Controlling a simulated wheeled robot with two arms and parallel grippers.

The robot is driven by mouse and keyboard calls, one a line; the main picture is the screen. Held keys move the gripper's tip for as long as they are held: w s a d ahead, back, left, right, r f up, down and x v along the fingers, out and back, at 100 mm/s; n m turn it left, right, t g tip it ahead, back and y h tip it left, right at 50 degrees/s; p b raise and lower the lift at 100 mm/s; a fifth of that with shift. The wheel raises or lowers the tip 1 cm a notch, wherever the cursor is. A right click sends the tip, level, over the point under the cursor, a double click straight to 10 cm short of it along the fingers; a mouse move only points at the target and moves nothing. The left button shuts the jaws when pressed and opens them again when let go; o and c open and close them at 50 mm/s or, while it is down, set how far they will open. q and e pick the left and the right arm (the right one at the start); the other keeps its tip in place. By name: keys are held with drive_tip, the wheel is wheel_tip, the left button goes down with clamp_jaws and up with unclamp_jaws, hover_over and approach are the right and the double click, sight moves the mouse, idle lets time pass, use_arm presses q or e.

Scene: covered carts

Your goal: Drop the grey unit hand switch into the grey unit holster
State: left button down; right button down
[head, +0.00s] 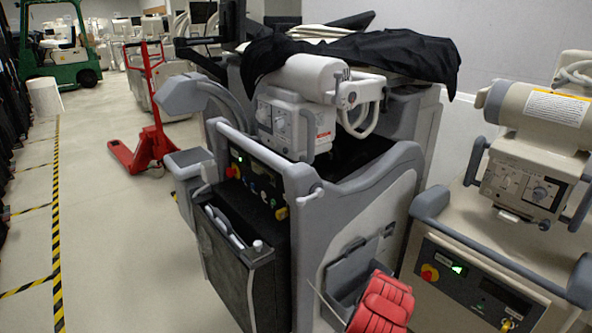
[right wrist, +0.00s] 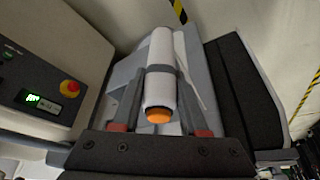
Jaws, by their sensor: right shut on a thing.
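The grey unit (head: 365,185) stands in the middle of the head view, its top partly under a black cover. A grey open pocket (head: 352,268) on its near side looks like the holster; its inside is hard to see. In the right wrist view my right gripper (right wrist: 160,75) is shut around the hand switch (right wrist: 160,50), a white cylinder with an orange end toward the camera. Grey surfaces lie behind the switch; I cannot tell whether it touches them. A red ribbed part of my right arm shows beside the pocket in the head view. My left gripper is not in view.
A beige unit (head: 470,265) stands close on the right, leaving a narrow gap. A black bin (head: 225,265) hangs on the grey unit's front. A red pallet jack (head: 150,145) and green forklift (head: 60,50) stand farther back. The floor at left is open.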

drive_tip(key=w+r+p+v, duration=0.1)
drive_tip(key=w+p+v, duration=0.1)
drive_tip(key=p+v, duration=0.8)
drive_tip(key=v, duration=0.3)
drive_tip(key=shift+r+p, duration=0.4)
drive_tip(key=shift+f, duration=0.1)
